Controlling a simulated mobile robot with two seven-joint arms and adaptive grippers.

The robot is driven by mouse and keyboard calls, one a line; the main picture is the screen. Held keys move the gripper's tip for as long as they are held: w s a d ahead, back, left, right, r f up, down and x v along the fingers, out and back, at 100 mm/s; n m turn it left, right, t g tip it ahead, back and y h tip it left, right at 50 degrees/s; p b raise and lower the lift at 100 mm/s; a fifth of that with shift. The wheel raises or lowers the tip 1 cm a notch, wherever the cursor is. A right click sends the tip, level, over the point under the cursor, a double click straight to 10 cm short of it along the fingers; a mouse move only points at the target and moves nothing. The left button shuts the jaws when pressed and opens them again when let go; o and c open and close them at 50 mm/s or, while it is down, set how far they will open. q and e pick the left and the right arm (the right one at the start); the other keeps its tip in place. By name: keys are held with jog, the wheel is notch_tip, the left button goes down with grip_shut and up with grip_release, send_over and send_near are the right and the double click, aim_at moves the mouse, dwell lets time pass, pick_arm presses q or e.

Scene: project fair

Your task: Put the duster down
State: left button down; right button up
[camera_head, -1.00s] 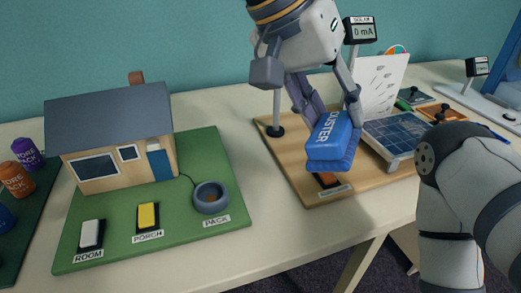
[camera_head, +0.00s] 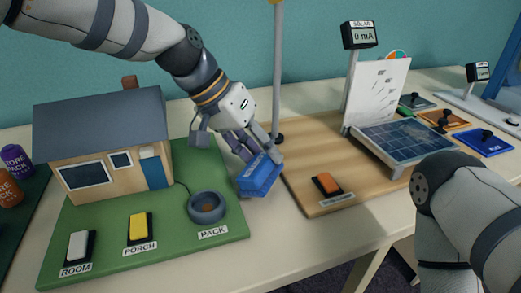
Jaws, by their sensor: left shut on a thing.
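The blue duster (camera_head: 259,177) is a small block with white lettering, partly covered by fingers. My left gripper (camera_head: 251,153) is shut on it from above. The duster is tilted, over the gap between the green house board and the wooden solar board. I cannot tell whether it touches the table. My right arm shows at the lower right, but its gripper is out of the frame.
The model house (camera_head: 108,145) stands on the green board (camera_head: 180,250), with a round grey PACK holder (camera_head: 208,207) near the duster. The wooden board (camera_head: 330,165) holds a solar panel (camera_head: 405,138) and an orange switch (camera_head: 327,184). Bare table (camera_head: 262,235) lies between the boards.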

pick_arm(q)
jog(key=shift+f, duration=0.2)
jog(key=c, duration=1)
grip_release()
jog(key=shift+c, duration=0.2)
jog(key=shift+r, duration=0.2)
jog(key=v, duration=1.2)
jog(key=shift+p, duration=0.3)
